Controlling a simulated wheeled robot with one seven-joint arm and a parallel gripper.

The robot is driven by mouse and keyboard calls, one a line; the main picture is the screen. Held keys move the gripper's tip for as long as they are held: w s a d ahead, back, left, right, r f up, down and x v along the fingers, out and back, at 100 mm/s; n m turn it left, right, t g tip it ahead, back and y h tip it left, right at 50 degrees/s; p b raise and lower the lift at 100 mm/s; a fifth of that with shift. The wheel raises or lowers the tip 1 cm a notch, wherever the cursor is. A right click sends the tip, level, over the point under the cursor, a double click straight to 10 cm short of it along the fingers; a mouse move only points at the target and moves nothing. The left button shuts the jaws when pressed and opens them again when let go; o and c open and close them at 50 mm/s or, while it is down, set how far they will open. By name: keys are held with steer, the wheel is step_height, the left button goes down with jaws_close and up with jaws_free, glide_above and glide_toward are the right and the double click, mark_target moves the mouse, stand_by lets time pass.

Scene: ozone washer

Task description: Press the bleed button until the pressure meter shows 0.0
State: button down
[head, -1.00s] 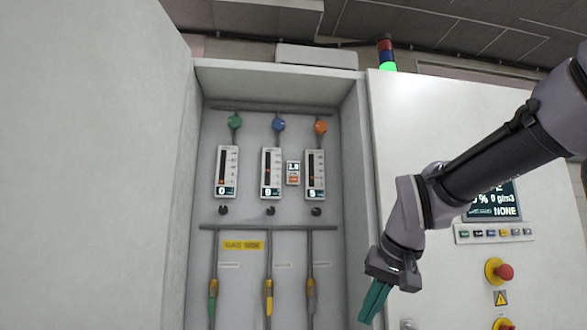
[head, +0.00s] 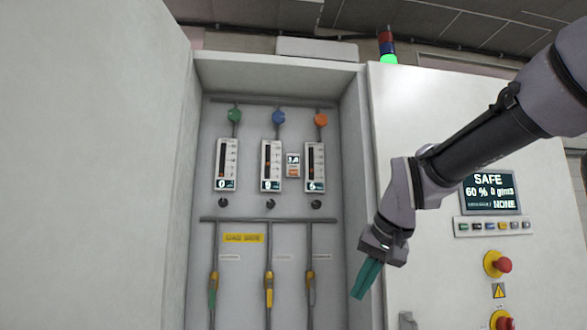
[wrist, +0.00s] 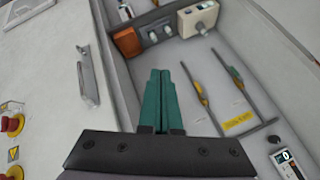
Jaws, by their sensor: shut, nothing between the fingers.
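A small white meter (head: 293,159) sits between the middle and right gauges in the open cabinet bay. Its display seems to read 1.0, though the digits are small. An orange button (head: 293,172) is just below the display; its lettering is too small to read. My gripper (head: 359,295), with green fingers, hangs in front of the bay's right edge, below and right of the meter and apart from it. The fingers are together and empty, as the wrist view (wrist: 160,75) also shows. I cannot make out the small meter in the wrist view.
Three tall gauges, including the left one (head: 227,165), hang under coloured knobs. Valve pipes with yellow handles (head: 269,292) stand below. The right cabinet carries a screen (head: 490,192) reading SAFE and red stop buttons (head: 503,265). A grey door handle (wrist: 88,75) sticks out in the wrist view.

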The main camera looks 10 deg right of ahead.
steer(key=w+a+r+m+t+y, duration=0.2)
steer(key=w+r+m, duration=0.3)
steer(key=w+r, duration=0.9)
steer(key=w+a+r+m+t+y, duration=0.2)
steer(key=w+r+m, duration=0.3)
steer(key=w+r, duration=0.9)
step_height(320, 180, up, 4)
steer(key=shift+w+a+r+t, duration=0.15)
steer(key=shift+w+a+t, duration=0.25)
steer(key=shift+a, duration=0.1)
glide_toward(291, 175)
steer(key=shift+s+a+f+x, duration=0.15)
steer(key=shift+x, duration=1.15)
steer(key=shift+s+a+f+x, duration=0.1)
steer(key=shift+x, duration=1.2)
steer(key=shift+w, duration=0.4)
steer(key=shift+w, duration=0.35)
steer(key=shift+s, duration=0.75)
